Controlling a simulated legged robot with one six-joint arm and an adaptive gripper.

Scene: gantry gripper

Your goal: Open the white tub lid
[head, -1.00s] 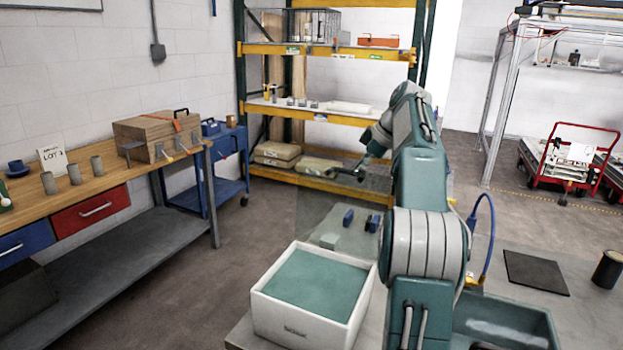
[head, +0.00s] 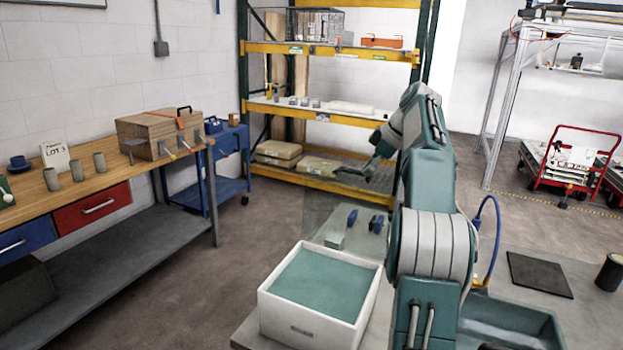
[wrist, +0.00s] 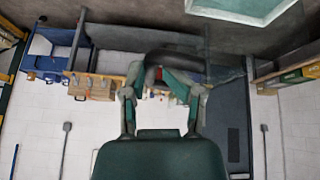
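The white tub (head: 303,327) stands low in front of me in the head view, with a flat teal surface inside its white rim. I see no separate white lid on it. Part of its white rim also shows at the top right of the wrist view (wrist: 213,13). My gripper (head: 362,170) is out beyond the tub, up and to its right in the head view, not touching it.
A workbench (head: 101,182) stands left, with a wooden chest (head: 148,135) and several grey cylinders. A blue cart (head: 225,150) is beside it. A yellow-beamed shelf rack (head: 330,117) stands behind. Small blue pieces (head: 376,223) lie beyond the tub. Open floor lies between bench and tub.

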